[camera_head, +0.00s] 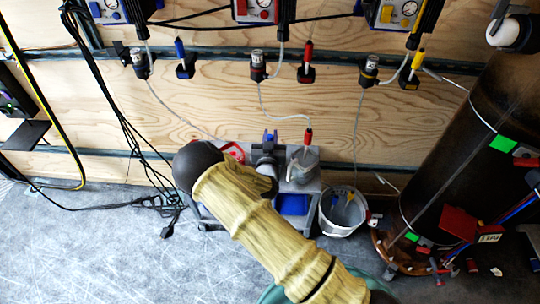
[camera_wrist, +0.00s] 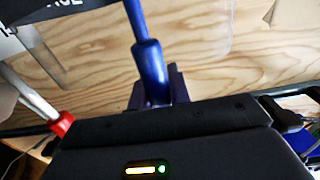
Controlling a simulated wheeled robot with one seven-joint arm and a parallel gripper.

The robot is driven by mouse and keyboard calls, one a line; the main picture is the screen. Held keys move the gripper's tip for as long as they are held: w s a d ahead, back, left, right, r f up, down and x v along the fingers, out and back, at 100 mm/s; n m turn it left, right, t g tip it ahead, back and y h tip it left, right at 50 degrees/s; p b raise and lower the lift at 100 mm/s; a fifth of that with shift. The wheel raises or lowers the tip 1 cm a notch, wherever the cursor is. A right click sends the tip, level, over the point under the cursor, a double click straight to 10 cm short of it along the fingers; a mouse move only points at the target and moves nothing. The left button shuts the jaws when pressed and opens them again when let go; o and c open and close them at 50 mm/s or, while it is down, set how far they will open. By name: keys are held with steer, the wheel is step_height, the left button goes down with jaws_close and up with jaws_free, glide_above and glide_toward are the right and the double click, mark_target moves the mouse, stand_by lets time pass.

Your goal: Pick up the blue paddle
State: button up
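A blue-handled paddle (camera_head: 180,48) stands upright in a dark wall holder (camera_head: 185,70) on the plywood wall, at upper left in the head view. In the wrist view, a blue handle with a thinner blue shaft (camera_wrist: 151,65) rises in front of a dark bracket against plywood; it looks close. I cannot tell for sure that both views show the same thing. The dark housing of my gripper (camera_wrist: 165,150) fills the bottom of the wrist view. Its fingers do not show there, and in the head view my arm hides them. I see no contact with the blue handle.
A red-handled paddle (camera_head: 308,50) and a yellow-handled one (camera_head: 418,60) sit in holders to the right. A white bucket (camera_head: 343,220) stands beside a low grey bench. A large dark cylinder (camera_head: 455,150) stands at right. Black cables hang at left. The floor at left is mostly clear.

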jaws_close()
step_height(320, 180, up, 10)
steer(key=p, duration=0.2)
stand_by(0.6)
